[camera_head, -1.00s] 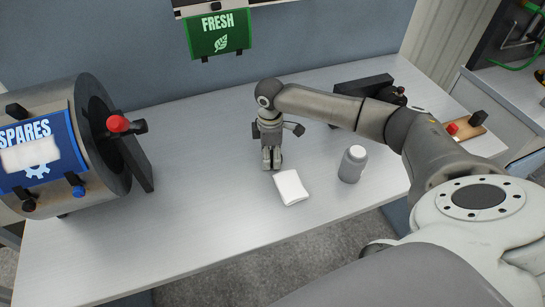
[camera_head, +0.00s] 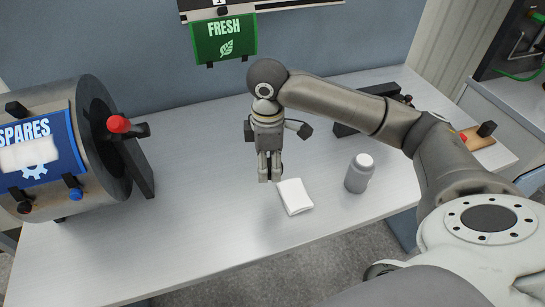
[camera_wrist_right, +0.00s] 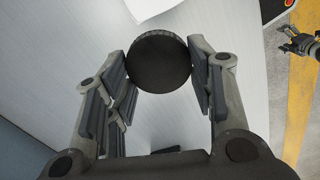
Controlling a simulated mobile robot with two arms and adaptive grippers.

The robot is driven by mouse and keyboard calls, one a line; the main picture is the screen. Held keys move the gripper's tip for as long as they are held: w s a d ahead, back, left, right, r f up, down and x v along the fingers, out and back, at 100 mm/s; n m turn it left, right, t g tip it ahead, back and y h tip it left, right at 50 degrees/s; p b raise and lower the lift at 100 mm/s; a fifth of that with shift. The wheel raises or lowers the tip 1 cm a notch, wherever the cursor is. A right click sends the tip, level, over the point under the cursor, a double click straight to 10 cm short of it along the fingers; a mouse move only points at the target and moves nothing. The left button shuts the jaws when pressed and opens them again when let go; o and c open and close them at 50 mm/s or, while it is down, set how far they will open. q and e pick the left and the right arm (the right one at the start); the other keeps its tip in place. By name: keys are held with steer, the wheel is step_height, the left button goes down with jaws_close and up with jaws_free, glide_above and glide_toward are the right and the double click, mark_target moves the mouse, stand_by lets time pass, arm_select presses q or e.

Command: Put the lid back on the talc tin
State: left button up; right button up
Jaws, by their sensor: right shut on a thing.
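The talc tin (camera_head: 358,176) is a grey upright bottle-shaped container with a white top, standing on the table right of a white pad. My right gripper (camera_head: 270,178) points down, left of the tin and apart from it. In the right wrist view its fingers (camera_wrist_right: 162,78) are shut on a round black lid (camera_wrist_right: 160,62) with a ridged edge. In the head view the lid is not clearly seen.
The white pad (camera_head: 295,196) lies close to the right gripper. A drum with a blue SPARES sign (camera_head: 40,150) stands at the left. A green FRESH sign (camera_head: 224,38) hangs at the back. The front left of the table (camera_head: 170,230) is clear.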

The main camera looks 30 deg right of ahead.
steer(key=s+a+r, duration=0.2)
steer(key=s+a, duration=0.1)
steer(key=shift+s, duration=0.1)
stand_by(0.4)
steer(key=s+a+m, duration=0.1)
steer(key=m, duration=0.3)
steer(key=s+a+m, duration=0.1)
steer(key=s+m, duration=0.1)
steer(key=m, duration=0.2)
steer(key=s+a+m, duration=0.1)
steer(key=m, duration=0.3)
steer(key=shift+s+a+f, duration=0.2)
steer(key=shift+s+f, duration=0.05)
steer(key=shift+s, duration=0.15)
